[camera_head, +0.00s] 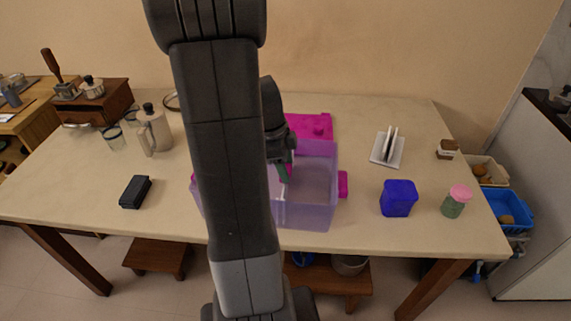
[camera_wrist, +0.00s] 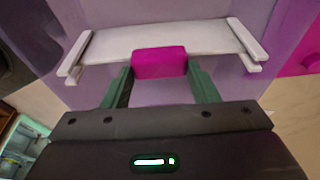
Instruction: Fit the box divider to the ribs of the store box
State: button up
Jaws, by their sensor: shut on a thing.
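The store box (camera_head: 312,215) is a see-through purple box near the middle of the table, partly hidden behind my arm. My gripper (camera_head: 284,174) is down at the box. In the wrist view, the green fingers of my gripper (camera_wrist: 160,75) are shut on the magenta grip block (camera_wrist: 160,62) of the box divider (camera_wrist: 160,36), a pale plate spanning the view. Pale bars show at its left end (camera_wrist: 75,53) and right end (camera_wrist: 247,40), looking like the box ribs. I cannot tell whether the divider's edges sit between them or how deep it is.
A magenta lid-like piece (camera_head: 312,125) lies behind the box. To the right are a blue container (camera_head: 398,198), a pink-lidded jar (camera_head: 456,201) and a white rack (camera_head: 388,150).

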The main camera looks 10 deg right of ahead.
dwell(0.3)
jog(key=o, duration=1.1)
jog(key=shift+c, duration=0.3)
jog(key=shift+c, duration=1.2)
jog(key=shift+r, duration=0.25)
jog(key=shift+p+v, duration=1.45)
jog(key=shift+v, duration=0.6)
jog(key=shift+a, duration=0.1)
jog(key=v, duration=1.3)
jog(key=shift+r+p, duration=0.3)
jog(key=shift+r, duration=0.1)
